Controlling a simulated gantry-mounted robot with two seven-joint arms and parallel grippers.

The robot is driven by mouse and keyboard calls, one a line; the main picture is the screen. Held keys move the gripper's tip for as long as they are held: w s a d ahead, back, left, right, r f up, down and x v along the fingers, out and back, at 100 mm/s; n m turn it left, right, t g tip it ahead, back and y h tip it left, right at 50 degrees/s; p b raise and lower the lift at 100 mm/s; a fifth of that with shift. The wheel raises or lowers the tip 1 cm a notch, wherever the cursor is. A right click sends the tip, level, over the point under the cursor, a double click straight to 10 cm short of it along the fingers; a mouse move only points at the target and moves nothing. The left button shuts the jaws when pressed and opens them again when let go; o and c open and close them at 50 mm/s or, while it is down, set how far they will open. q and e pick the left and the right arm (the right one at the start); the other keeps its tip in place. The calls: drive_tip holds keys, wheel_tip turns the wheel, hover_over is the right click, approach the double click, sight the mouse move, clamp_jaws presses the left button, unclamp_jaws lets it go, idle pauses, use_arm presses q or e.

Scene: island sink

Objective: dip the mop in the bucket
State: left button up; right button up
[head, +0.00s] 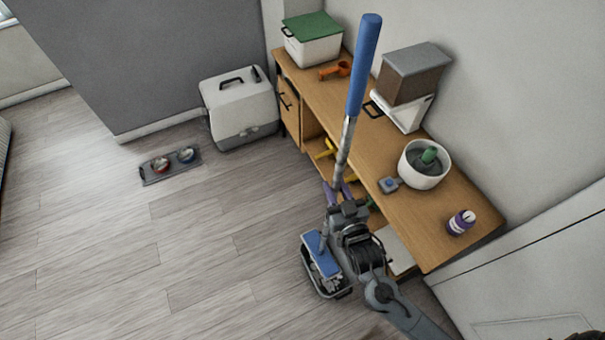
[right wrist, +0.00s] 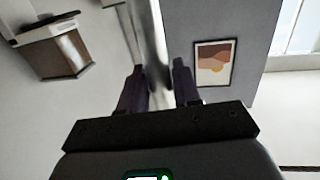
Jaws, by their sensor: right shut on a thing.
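The mop has a blue handle (head: 364,65) and a silver shaft (head: 344,150). It stands nearly upright, its handle leaning slightly right. My right gripper (head: 339,190) has purple fingers shut on the shaft below the blue handle. In the right wrist view the metal shaft (right wrist: 158,45) passes between the fingers. The blue mop head (head: 321,256) is low down, left of my right wrist. A dark-rimmed container (head: 308,272), seemingly the bucket, shows around and under the head. I cannot tell whether the head is inside it or above it. My left gripper is not in view.
A wooden desk (head: 405,213) along the wall stands close to my right arm. It carries a white bowl (head: 424,176), a food dispenser (head: 408,85) and a purple bottle (head: 460,222). A litter box (head: 240,108) and feeding tray (head: 152,178) are on the floor. The left floor is clear.

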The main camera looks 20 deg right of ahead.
drive_tip(key=s+d+f+b, duration=0.1)
drive_tip(key=f+b, duration=0.8)
drive_tip(key=f, duration=0.5)
drive_tip(key=s+d+f+b, duration=0.1)
drive_tip(key=d+f+b, duration=0.1)
drive_tip(key=f+b, duration=0.7)
drive_tip(key=shift+s+d+f+h, duration=0.15)
drive_tip(key=shift+s+f+h, duration=0.15)
drive_tip(key=shift+f, duration=2.45)
drive_tip(key=shift+r, duration=0.15)
